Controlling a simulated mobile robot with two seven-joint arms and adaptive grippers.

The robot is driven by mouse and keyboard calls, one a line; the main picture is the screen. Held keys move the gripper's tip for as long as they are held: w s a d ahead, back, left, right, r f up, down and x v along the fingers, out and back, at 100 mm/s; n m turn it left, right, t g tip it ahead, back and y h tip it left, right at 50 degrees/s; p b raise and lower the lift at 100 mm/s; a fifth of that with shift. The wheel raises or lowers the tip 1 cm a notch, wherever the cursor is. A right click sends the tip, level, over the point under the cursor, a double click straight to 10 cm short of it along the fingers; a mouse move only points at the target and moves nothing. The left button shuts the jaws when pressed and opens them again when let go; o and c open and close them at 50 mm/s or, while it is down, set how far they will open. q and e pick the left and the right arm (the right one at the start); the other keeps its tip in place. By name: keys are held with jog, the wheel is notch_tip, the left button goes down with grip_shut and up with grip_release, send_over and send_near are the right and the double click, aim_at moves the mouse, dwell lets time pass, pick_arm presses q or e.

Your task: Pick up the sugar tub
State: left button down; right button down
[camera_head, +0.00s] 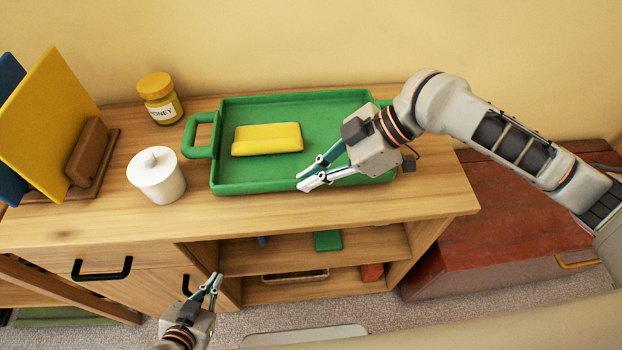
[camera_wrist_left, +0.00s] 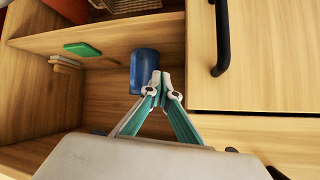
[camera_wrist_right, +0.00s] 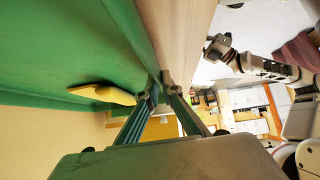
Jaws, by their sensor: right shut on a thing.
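A white lidded tub with a knob (camera_head: 157,180), which looks like the sugar tub, stands upright on the wooden counter, left of the green tray (camera_head: 199,134). No label shows on it. My right gripper (camera_head: 304,180) is shut on the tray's front wall, well to the right of the tub; the tray wall also shows between its fingers in the right wrist view (camera_wrist_right: 160,84). My left gripper (camera_head: 216,283) is shut and empty, low in front of the cabinet, below and right of the tub. Its fingertips meet in the left wrist view (camera_wrist_left: 160,80).
A yellow block (camera_head: 267,139) lies in the tray. A honey jar (camera_head: 160,98) stands behind the tub. A brown rack with boards (camera_head: 60,120) stands to the left. The shelf below holds a blue cup-like thing (camera_wrist_left: 145,70) and a green block (camera_wrist_left: 83,49).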

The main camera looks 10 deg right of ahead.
jog(key=shift+f, duration=0.5)
jog(key=c, duration=2.2)
grip_release()
jog(key=shift+f, duration=0.15)
jog(key=shift+c, duration=0.2)
